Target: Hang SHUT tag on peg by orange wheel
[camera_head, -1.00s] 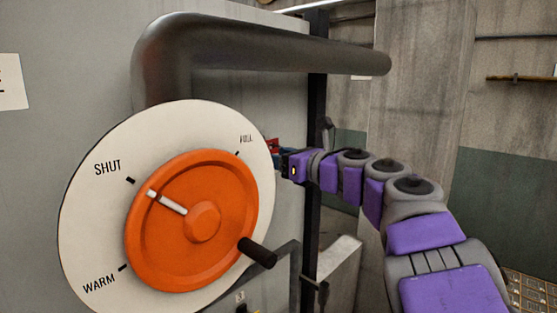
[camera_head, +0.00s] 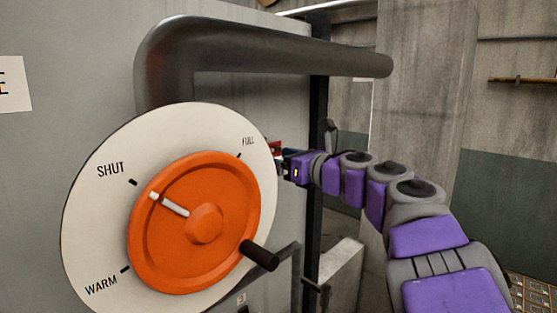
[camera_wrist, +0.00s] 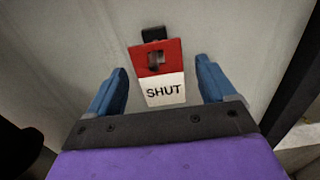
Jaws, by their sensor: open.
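The SHUT tag (camera_wrist: 160,88), red above and white below with black lettering, is upright against the grey panel in the wrist view. A dark square opening shows in its red part, with a dark block (camera_wrist: 152,34) at its top edge, apparently the peg. The tag seems to hang there. My gripper (camera_wrist: 162,68) is open, with blue fingers left and right of the tag, apart from it. In the head view, my gripper (camera_head: 284,162) is just right of the dial, with a bit of red at its tip. The orange wheel (camera_head: 165,245) has its white pointer near the SHUT mark.
A thick dark pipe (camera_head: 270,48) runs above my gripper. The wheel's black handle (camera_head: 259,255) sticks out below my gripper. A dark upright post (camera_head: 318,110) stands right of the panel. A white sign (camera_head: 14,85) is at the left.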

